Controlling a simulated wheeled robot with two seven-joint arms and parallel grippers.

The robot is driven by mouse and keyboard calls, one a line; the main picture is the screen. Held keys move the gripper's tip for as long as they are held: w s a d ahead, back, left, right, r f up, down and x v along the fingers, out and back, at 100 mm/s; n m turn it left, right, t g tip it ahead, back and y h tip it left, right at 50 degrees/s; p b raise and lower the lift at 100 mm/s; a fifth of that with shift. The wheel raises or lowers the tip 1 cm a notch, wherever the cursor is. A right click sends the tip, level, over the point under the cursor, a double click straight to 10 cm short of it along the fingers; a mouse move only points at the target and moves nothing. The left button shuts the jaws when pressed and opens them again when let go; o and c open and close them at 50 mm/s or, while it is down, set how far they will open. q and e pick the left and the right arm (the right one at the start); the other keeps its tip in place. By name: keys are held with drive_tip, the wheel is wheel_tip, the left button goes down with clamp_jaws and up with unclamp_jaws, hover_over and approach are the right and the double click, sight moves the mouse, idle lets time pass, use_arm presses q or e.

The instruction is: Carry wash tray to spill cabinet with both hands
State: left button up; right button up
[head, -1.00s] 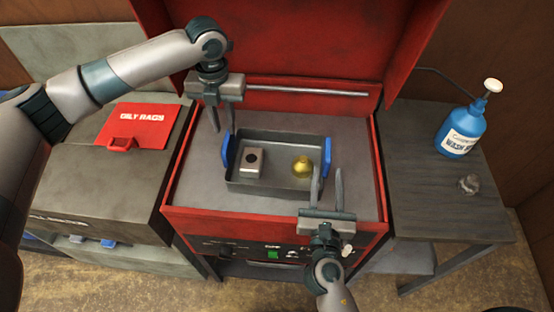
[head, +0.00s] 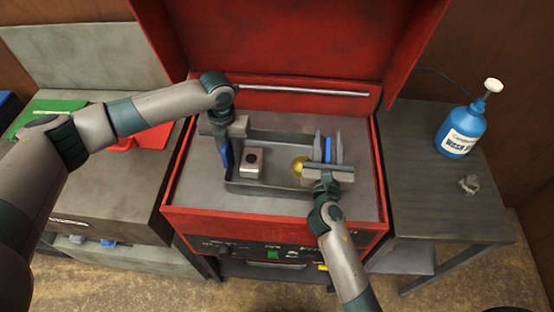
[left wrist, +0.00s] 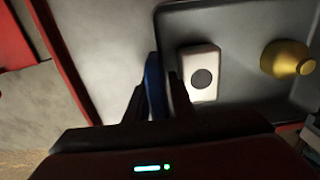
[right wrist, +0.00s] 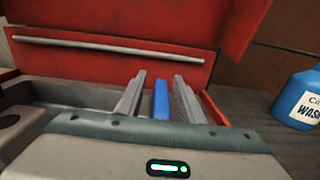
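The wash tray (head: 262,190) is a dark rectangular pan on the grey top of the red washer cabinet. It has blue handles at its left end (head: 225,152) and right end (head: 328,148). A pale block (head: 251,162) and a brass piece (head: 299,167) lie in it. My left gripper (left wrist: 155,90) is open, with its fingers on either side of the left handle. My right gripper (right wrist: 160,95) is open around the right handle, with gaps on both sides; in the head view it partly covers the tray's right end.
A red lid (head: 290,40) stands raised behind, with a metal bar (head: 300,91) in front. On the right a dark table (head: 425,195) holds a blue wash bottle (head: 461,130) and a crumpled grey lump (head: 469,184). A grey cabinet (head: 105,190) stands left, with a green panel (head: 55,112) on top.

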use_arm(q)
drive_tip(key=c, duration=0.4)
use_arm(e)
drive_tip(key=c, duration=0.4)
use_arm(q)
clamp_jaws()
use_arm(e)
clamp_jaws()
use_arm(q)
drive_tip(key=shift+w+r, duration=0.1)
drive_tip(key=shift+r, duration=0.05)
use_arm(e)
drive_tip(key=shift+w+r, duration=0.1)
drive_tip(key=shift+r, duration=0.05)
